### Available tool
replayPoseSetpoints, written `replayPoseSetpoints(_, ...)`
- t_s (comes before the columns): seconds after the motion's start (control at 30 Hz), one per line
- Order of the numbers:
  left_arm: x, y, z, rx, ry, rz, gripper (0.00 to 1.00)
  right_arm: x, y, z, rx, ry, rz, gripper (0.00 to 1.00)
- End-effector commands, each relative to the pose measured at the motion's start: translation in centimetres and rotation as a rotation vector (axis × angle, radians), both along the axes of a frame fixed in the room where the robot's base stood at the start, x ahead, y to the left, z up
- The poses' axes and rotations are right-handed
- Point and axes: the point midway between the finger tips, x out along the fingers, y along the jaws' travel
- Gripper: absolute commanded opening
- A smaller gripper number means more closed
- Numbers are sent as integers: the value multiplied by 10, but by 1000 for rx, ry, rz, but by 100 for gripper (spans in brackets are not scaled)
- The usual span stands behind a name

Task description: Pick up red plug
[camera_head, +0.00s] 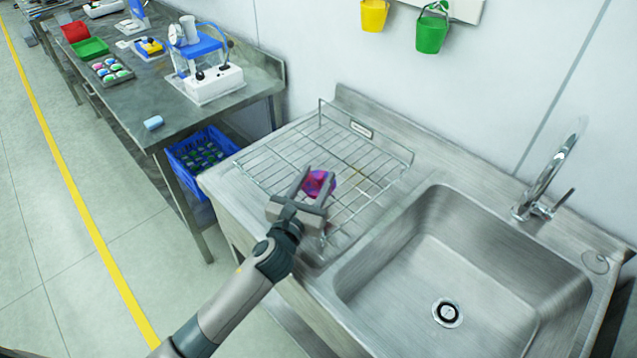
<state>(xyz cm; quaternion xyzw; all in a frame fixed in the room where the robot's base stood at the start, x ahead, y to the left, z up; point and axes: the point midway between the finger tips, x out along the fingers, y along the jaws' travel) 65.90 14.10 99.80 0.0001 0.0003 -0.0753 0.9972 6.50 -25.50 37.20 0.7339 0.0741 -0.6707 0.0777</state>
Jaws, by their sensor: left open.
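A small rounded red and purple object (317,184) is on or just above the wire rack beside the sink. It is the only plug-like red thing that I see, and I cannot tell for sure that it is the red plug. My left gripper (314,177) is over the rack, open, with one finger on each side of this object. I cannot tell whether the fingers touch it, and they partly hide it. My right gripper is not in view.
The wire rack (263,165) has a raised rim on the steel drainboard. The sink basin (470,265) and tap (548,180) are to the right. A steel bench (150,100) with a blue and white device (205,75) stands left, near a blue crate (190,170).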

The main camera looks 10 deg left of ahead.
Motion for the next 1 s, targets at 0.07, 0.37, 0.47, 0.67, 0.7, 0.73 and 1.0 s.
replayPoseSetpoints(0.07,0,0,0,0,0,0,41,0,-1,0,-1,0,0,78)
replayPoseSetpoints(0.37,5,-1,2,0,0,2,41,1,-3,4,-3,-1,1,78)
replayPoseSetpoints(0.47,15,-3,4,-3,-1,2,41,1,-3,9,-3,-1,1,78)
replayPoseSetpoints(0.67,38,-7,3,-2,0,2,41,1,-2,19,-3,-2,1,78)
replayPoseSetpoints(0.7,42,-9,3,-2,0,2,41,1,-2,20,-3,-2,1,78)
replayPoseSetpoints(0.73,44,-9,2,-2,0,2,41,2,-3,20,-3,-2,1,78)
replayPoseSetpoints(1.0,51,-10,1,0,0,0,41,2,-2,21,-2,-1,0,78)
